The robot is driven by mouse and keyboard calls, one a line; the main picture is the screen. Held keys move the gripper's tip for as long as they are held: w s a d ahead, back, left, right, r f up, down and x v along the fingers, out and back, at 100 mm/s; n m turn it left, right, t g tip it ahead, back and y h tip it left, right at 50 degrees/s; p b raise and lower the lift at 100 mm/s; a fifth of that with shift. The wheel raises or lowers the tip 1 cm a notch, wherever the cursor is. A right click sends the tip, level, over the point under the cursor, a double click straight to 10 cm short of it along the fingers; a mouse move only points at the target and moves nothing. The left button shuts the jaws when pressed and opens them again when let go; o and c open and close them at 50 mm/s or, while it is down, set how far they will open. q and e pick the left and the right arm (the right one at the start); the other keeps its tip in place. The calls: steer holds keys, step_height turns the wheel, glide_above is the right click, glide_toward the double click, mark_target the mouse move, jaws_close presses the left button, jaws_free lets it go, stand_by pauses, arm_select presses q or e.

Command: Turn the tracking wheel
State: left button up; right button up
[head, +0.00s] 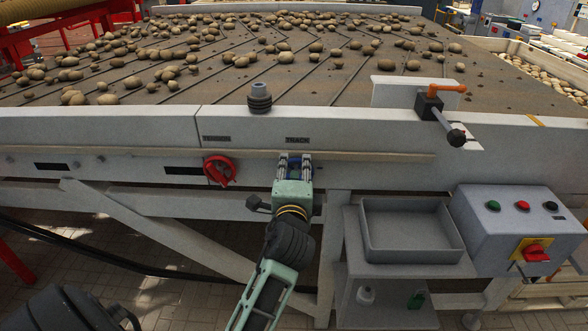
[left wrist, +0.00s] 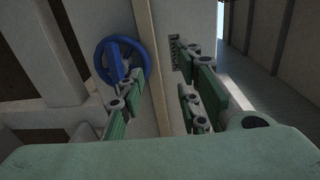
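The tracking wheel is a blue handwheel on the machine's white side rail, below the TRACK label. In the left wrist view the blue wheel (left wrist: 103,55) is at upper left, partly covered by a finger of my left gripper (left wrist: 155,98). The fingers are spread with a clear gap, and the rail edge shows between them. In the head view my left gripper (head: 294,163) is in front of the wheel, hiding most of it. Whether a finger touches the wheel cannot be told. My right gripper is not in view.
A red knob (head: 219,169) sits left under the TENSION label. Potatoes lie on the conveyor (head: 330,92) above. An orange-handled lever (head: 430,104), a grey tray (head: 411,255) and a control box (head: 515,232) with buttons are on the right.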

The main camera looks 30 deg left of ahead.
arm_select(q)
steer(key=v, duration=0.2)
steer(key=f+v, duration=0.1)
steer(key=v, duration=0.1)
stand_by(0.3)
steer(key=shift+w+a+f, duration=0.1)
steer(key=shift+a, duration=0.05)
steer(key=shift+p, duration=0.35)
